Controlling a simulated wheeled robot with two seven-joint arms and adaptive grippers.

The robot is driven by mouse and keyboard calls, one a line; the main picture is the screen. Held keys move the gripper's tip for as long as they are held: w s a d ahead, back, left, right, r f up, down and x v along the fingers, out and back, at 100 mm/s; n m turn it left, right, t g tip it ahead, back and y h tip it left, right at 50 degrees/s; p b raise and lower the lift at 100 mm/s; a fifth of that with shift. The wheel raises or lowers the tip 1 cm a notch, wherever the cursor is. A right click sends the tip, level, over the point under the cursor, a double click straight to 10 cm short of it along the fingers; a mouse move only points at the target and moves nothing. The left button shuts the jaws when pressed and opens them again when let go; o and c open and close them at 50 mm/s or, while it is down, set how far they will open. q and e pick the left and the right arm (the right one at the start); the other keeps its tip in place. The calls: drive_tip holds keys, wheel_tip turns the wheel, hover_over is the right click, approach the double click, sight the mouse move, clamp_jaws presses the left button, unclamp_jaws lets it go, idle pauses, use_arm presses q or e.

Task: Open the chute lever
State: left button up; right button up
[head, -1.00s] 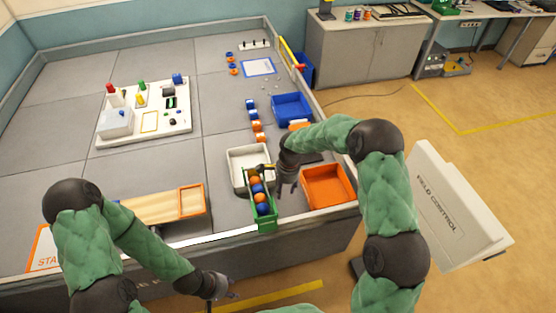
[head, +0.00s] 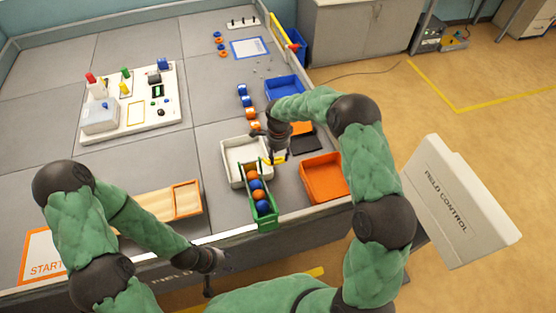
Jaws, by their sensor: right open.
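The green chute (head: 270,221) stands at the front edge of the table and holds a row of orange and blue balls. A small yellow piece (head: 278,160), which looks like the chute lever, shows at the chute's far end. My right gripper (head: 275,157) is open and right at this yellow piece, partly covering it; I cannot tell whether they touch. My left gripper (head: 208,278) hangs low in front of the table's front wall, away from the chute. Its fingers are too unclear to tell open from shut.
A white tray (head: 231,146) stands just behind the chute. An orange bin (head: 324,180) is to the right and a blue bin (head: 284,87) further back. Several small orange and blue pieces (head: 247,101) stand between. A wooden ramp (head: 150,206) lies to the left.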

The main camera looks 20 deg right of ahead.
sight(278, 163)
drive_tip(key=shift+f, duration=2)
clamp_jaws()
